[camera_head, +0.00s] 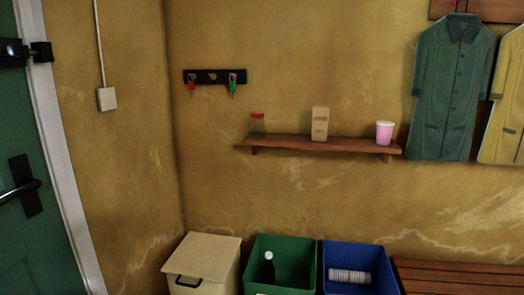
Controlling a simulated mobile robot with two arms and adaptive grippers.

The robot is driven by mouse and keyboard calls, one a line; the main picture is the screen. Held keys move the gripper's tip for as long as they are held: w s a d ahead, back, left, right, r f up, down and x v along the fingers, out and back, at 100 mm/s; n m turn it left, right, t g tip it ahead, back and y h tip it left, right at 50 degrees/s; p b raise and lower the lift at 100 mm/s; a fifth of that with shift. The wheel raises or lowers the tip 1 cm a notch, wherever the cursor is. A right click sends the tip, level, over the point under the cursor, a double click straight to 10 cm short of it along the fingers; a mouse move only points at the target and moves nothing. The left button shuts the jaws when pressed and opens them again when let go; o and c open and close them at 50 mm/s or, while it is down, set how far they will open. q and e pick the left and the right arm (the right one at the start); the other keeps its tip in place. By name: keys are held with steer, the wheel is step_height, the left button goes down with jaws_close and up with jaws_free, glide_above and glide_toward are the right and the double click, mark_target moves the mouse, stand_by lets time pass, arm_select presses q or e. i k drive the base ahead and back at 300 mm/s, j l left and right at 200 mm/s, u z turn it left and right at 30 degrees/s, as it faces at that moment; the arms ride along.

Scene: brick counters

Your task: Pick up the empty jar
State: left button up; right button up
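A small clear jar with a red lid (257,124) stands upright near the left end of a wooden wall shelf (348,146). It looks empty, as the wall colour shows through it. Neither of my grippers shows in this view.
The shelf also holds a tan carton (320,124) and a pink cup (384,133). Below stand a cream lidded bin (205,254), a green bin (255,258) with a dark bottle, a blue bin (387,268) with a cylindrical item, and a wooden bench (460,276). A green door (30,240) is at left.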

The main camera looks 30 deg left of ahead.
mark_target(258, 122)
steer(key=i+j, duration=0.35)
steer(key=j, duration=0.15)
steer(key=i+j, duration=0.35)
steer(key=j, duration=0.2)
steer(key=i+j, duration=0.4)
steer(key=j+z, duration=0.05)
steer(key=j, duration=0.05)
